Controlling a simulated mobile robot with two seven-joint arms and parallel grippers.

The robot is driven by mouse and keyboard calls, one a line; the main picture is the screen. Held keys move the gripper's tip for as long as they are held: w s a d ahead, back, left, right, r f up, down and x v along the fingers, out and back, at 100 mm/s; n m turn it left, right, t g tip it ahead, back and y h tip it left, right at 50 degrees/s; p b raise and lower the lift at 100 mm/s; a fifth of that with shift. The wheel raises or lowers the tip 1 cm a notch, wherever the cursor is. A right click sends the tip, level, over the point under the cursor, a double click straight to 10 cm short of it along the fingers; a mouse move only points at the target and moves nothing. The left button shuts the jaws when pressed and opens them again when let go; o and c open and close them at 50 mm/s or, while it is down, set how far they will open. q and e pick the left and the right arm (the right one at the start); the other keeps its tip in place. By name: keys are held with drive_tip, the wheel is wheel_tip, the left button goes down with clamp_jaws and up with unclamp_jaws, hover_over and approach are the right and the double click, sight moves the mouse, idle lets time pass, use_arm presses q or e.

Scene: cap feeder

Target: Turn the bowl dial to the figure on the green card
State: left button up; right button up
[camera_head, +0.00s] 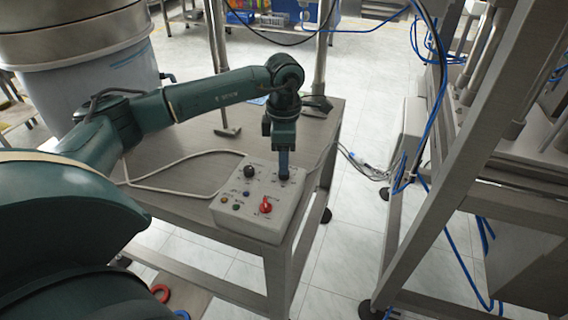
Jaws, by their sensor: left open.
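A light grey control box (225,217) sits on the near right corner of the metal table. On its top are a black dial (250,171), a red knob (265,206) and several small coloured buttons. The printed labels are too small to read, so I cannot tell which one is the bowl dial. My left gripper (284,174) points straight down over the far right part of the box top, right of the black dial. It is open and hides what lies under it; I cannot tell if it touches. No green card is distinguishable. My right gripper is not in view.
The metal table (185,150) is mostly bare, with a pale cable (165,188) looping to the box. A post stands behind my arm. A large steel bowl on a drum (90,85) is at upper left. A metal frame (440,150) with blue hoses stands at right.

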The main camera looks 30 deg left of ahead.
use_arm(q)
wheel_tip(320, 180, up, 10)
drive_tip(key=shift+f, duration=0.2)
idle(0.4)
